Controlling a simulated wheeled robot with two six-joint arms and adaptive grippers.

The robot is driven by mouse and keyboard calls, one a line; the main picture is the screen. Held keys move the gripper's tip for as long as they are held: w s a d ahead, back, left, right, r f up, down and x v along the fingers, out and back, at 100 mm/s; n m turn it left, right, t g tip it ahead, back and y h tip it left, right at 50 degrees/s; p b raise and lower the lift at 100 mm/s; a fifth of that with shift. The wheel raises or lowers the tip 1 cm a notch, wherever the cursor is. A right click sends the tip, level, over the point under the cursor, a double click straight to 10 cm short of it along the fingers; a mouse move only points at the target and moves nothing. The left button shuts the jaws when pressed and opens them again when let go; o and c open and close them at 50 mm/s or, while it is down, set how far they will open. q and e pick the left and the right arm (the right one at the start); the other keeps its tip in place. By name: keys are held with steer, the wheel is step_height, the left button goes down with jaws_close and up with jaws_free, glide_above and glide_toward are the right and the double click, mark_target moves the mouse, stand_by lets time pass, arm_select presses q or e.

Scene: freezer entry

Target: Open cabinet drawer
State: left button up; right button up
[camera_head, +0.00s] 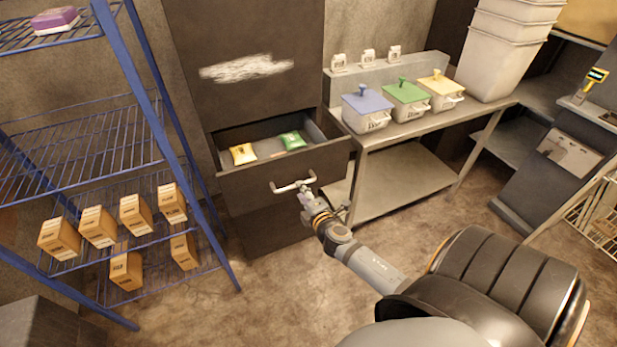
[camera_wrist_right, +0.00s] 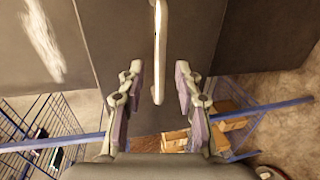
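The dark cabinet (camera_head: 262,98) stands at the back, left of the centre in the head view. Its drawer (camera_head: 240,190) is pulled out, with a yellow packet (camera_head: 243,153) and a green packet (camera_head: 292,140) inside. A pale bar handle (camera_head: 292,185) is on the drawer front. My right gripper (camera_head: 306,192) is at the handle's right end. In the right wrist view, the gripper (camera_wrist_right: 157,75) is open, and the handle (camera_wrist_right: 160,45) runs between its fingers with visible gaps on both sides. My left gripper is not in view.
A blue wire rack (camera_head: 145,60) with several boxes stands to the left. A metal table (camera_head: 410,195) with lidded containers is close to the drawer's right side. White bins (camera_head: 500,55) are stacked behind. The floor (camera_head: 290,290) in front of the cabinet is clear.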

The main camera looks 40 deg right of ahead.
steer(key=v, duration=0.6)
steer(key=shift+s, duration=0.3)
steer(key=shift+r, duration=0.1)
steer(key=s+d+f+m+g, duration=0.1)
steer(key=s+f+m+g, duration=0.2)
steer(key=f, duration=0.7)
steer(key=s+d+f+m+g, duration=0.1)
steer(key=s+f+m+g, duration=0.1)
steer(key=s+f, duration=0.5)
steer(key=s+d+f+m+g, duration=0.1)
steer(key=s+f+m+g, duration=0.15)
steer(key=f, duration=0.95)
steer(key=s+a+f+m+g+y, duration=0.1)
steer(key=s+a+f+m+g, duration=0.2)
steer(key=s+f, duration=0.5)
steer(key=s+a+f+m+g+y, duration=0.1)
steer(key=s+a+f+m+g, duration=0.2)
steer(key=s, duration=1.2)
steer(key=a+f+m, duration=0.1)
steer(key=a+f, duration=0.2)
steer(key=f, duration=0.2)
steer(key=shift+s+m+y, duration=0.3)
steer(key=shift+m+y, duration=0.05)
steer(key=shift+y, duration=0.05)
steer(key=shift+g, duration=0.25)
